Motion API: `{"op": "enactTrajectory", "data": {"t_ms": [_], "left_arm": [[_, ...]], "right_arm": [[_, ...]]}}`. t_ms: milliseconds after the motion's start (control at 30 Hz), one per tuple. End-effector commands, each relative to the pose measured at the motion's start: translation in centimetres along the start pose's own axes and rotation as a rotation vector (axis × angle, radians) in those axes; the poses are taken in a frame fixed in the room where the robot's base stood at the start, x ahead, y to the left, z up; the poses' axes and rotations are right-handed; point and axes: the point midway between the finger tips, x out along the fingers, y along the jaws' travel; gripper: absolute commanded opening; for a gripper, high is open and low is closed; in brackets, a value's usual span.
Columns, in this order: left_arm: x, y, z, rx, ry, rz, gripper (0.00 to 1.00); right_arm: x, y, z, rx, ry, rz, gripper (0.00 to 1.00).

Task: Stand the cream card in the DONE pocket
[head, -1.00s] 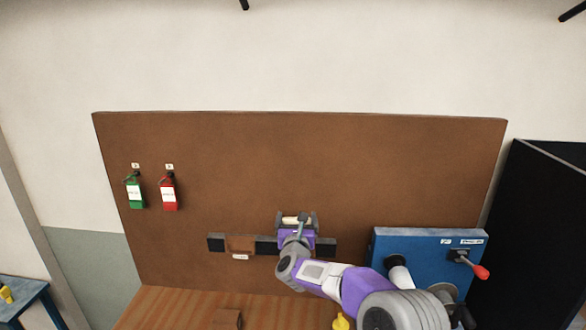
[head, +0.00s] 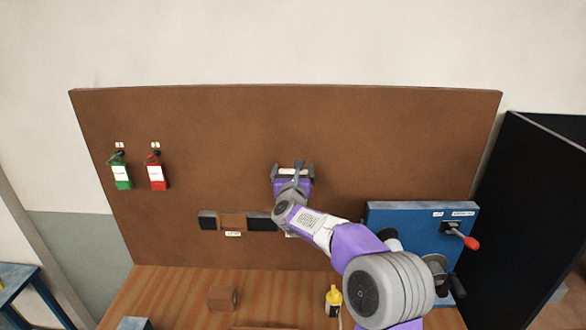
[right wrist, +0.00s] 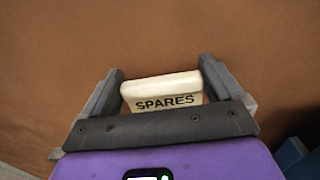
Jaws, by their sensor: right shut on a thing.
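The cream card (right wrist: 162,88), marked SPARES, is between the fingers of my right gripper (right wrist: 161,95) in the right wrist view. In the head view my right gripper (head: 293,172) is shut on it, in front of the brown board and above the dark strip (head: 262,221). A brown pocket (head: 232,221) sits on that strip with a small white label (head: 233,234) below it, too small to read. My right wrist and forearm hide the strip's right part, where the edge of another label shows. I cannot tell which pocket is DONE. My left gripper is not in view.
Green (head: 121,176) and red (head: 156,176) tags hang on the board's left. A blue box (head: 415,218) with a red-tipped lever (head: 470,243) stands right. A brown block (head: 222,298) and a yellow-topped bottle (head: 333,298) are on the wooden bench. The board's upper middle is clear.

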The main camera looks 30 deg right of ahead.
Motion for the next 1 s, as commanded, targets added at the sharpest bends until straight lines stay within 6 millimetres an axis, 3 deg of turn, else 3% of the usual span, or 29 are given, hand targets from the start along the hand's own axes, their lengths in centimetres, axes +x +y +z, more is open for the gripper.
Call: {"op": "enactTrajectory", "data": {"t_ms": [333,1000], "left_arm": [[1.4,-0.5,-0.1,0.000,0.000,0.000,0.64],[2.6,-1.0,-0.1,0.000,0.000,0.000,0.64]], "right_arm": [[0.0,0.0,-3.4,-0.001,0.000,-0.001,0.57],[-0.4,0.0,-3.0,0.006,-0.004,0.004,0.57]]}}
